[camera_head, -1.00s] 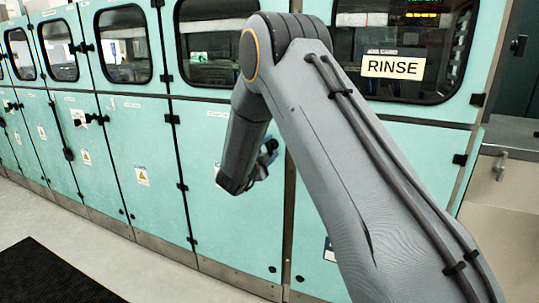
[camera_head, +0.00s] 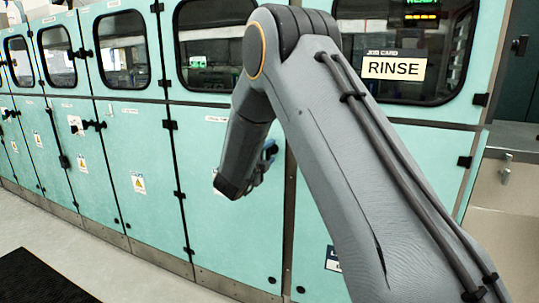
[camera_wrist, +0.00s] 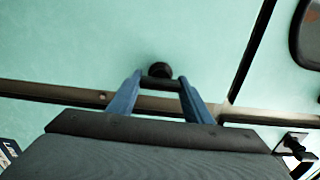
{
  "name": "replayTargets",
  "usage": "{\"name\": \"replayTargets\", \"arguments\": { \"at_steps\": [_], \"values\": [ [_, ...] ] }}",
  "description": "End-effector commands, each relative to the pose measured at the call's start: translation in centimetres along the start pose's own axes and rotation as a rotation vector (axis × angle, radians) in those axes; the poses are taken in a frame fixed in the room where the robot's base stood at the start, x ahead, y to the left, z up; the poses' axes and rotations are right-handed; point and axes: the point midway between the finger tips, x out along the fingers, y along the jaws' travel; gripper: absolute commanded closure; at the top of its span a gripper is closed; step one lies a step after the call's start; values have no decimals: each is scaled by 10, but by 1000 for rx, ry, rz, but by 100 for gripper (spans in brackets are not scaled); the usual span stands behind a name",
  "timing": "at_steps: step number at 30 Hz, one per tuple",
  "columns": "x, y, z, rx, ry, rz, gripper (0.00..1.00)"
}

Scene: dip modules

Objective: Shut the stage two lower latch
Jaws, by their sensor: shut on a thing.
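My gripper (camera_wrist: 160,83) has its two blue fingers closed around a black latch handle, with a round black knob (camera_wrist: 160,69) just beyond the fingertips. The latch sits on a pale green panel, close to a dark metal seam strip. In the head view my gripper (camera_head: 264,168) is beside a lower pale green door (camera_head: 225,225), partly behind my forearm. The latch itself is hidden there. I cannot read any stage name near it.
A row of pale green cabinets with dark windows (camera_head: 122,48) runs off to the left. A RINSE sign (camera_head: 394,68) hangs on the right window. Another black latch (camera_wrist: 291,143) shows at the right of the wrist view. A black mat (camera_head: 40,278) lies on the floor at front left.

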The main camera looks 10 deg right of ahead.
Motion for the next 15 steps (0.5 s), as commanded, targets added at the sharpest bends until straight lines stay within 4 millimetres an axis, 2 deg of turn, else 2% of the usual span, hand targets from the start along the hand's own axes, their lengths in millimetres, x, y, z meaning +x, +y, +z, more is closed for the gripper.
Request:
{"name": "replayTargets", "arguments": {
  "at_steps": [4, 5, 7, 15],
  "values": [
    [0, 2, -3, -1, 6, 4, 77],
    [0, 2, -3, -1, 6, 4, 50],
    [0, 2, -2, -1, 5, 3, 38],
    [-1, 1, 0, -1, 0, 1, 36]
  ]
}}
